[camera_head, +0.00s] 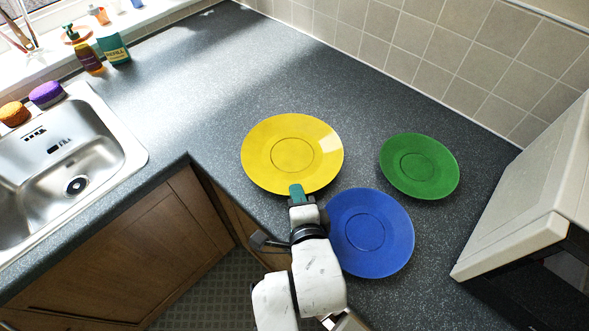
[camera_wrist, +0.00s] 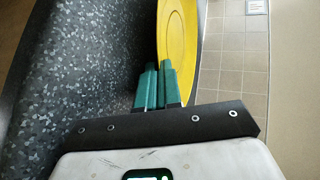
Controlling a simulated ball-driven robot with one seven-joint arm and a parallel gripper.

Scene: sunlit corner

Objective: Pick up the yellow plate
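The yellow plate (camera_head: 293,153) is round with a raised rim, near the inner corner of the dark speckled counter. My gripper (camera_head: 297,190) reaches its near rim, with the teal fingertips overlapping the edge in the head view. In the wrist view, the two teal fingers (camera_wrist: 158,84) are close together with the rim of the yellow plate (camera_wrist: 178,35) running in between them. The gripper looks shut on that rim. Whether the plate is clear of the counter is hard to tell.
A blue plate (camera_head: 371,233) lies just right of my arm, and a green plate (camera_head: 419,166) lies farther right. A metal sink (camera_head: 112,155) is at left, with bottles (camera_head: 113,47) behind it. A pale cabinet-like unit (camera_head: 530,190) stands at right. The counter's back is clear.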

